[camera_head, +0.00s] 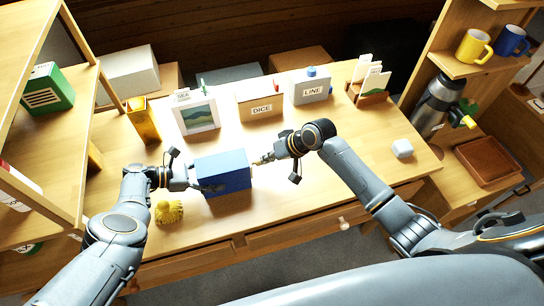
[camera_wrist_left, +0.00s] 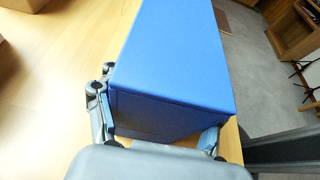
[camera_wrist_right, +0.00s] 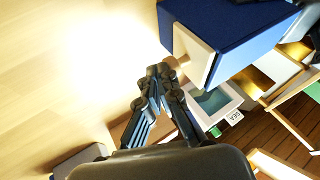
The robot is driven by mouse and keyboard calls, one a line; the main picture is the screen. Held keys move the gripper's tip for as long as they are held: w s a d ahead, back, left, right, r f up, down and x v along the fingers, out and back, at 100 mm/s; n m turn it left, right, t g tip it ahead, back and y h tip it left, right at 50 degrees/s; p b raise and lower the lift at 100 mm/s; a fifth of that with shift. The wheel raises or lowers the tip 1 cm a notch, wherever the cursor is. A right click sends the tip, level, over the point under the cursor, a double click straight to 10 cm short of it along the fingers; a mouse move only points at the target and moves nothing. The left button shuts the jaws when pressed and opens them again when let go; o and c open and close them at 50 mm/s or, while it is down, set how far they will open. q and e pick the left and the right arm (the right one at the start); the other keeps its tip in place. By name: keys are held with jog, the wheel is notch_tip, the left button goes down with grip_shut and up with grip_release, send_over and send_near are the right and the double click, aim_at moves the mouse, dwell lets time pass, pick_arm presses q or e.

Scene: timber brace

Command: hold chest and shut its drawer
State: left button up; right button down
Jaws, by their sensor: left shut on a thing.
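The blue chest (camera_head: 222,172) stands on the wooden desk, left of the desk's middle. It fills much of the left wrist view (camera_wrist_left: 180,65). My left gripper (camera_head: 195,184) is shut on its left end, with one finger along each side. The chest's drawer (camera_wrist_right: 190,50) shows in the right wrist view with a cream front and a small knob, standing out from the blue body. My right gripper (camera_head: 260,161) is at the drawer end. In the right wrist view its fingers (camera_wrist_right: 160,80) are together, with nothing seen between them, close by the drawer front; contact cannot be told.
A yellow spiky thing (camera_head: 169,212) lies in front of my left gripper. A picture frame (camera_head: 196,117), a DICE box (camera_head: 262,106) and a LINE box (camera_head: 312,91) stand behind the chest. The desk's front middle is clear.

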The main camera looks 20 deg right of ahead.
pick_arm(q)
jog(key=shift+s+d, duration=0.1)
jog(key=shift+d, duration=0.05)
pick_arm(e)
jog(key=shift+a, duration=0.1)
jog(key=s+d+r, duration=0.4)
jog(key=d+r, duration=0.4)
jog(key=d, duration=0.1)
jog(key=shift+w, duration=0.1)
pick_arm(q)
jog(key=o, duration=1.4)
pick_arm(e)
jog(key=shift+a, duration=0.1)
pick_arm(q)
jog(key=shift+a, duration=0.2)
